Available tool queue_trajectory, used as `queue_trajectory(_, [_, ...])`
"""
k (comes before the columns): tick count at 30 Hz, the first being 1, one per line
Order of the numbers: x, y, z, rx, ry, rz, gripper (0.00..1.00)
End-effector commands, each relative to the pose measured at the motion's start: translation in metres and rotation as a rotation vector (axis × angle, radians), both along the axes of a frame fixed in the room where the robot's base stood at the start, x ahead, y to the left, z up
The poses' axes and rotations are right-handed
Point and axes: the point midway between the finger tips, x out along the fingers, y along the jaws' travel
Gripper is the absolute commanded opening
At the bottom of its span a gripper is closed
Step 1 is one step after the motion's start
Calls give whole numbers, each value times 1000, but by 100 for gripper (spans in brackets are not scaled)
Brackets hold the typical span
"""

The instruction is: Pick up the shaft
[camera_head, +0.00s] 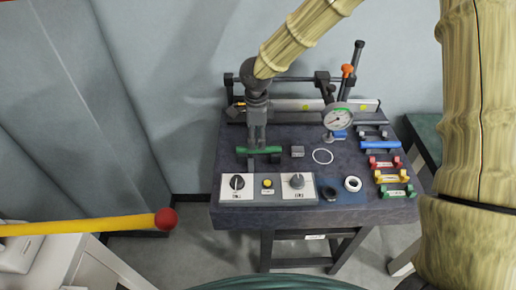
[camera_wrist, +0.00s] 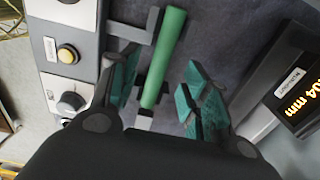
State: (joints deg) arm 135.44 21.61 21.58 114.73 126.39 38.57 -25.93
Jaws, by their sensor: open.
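The shaft is a green rod (camera_head: 265,150) lying level across dark supports on the dark-topped table in the head view. In the wrist view the shaft (camera_wrist: 168,50) runs lengthwise between the two finger pads. My gripper (camera_head: 257,143) points down over the shaft in the head view. In the wrist view my gripper (camera_wrist: 160,88) is open, with one teal pad on each side of the shaft and a gap visible on each side. Its height above the shaft is hard to judge.
A control panel (camera_head: 268,188) with knobs and a yellow button lies in front of the shaft. A dial gauge (camera_head: 338,119) stands to the right. A digital display (camera_wrist: 295,105) is close by.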

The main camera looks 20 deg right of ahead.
Motion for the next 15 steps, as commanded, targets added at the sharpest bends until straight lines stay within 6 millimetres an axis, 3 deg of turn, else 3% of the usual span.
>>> queue_trajectory(15, [4, -8, -46, -1, 0, -2, 47])
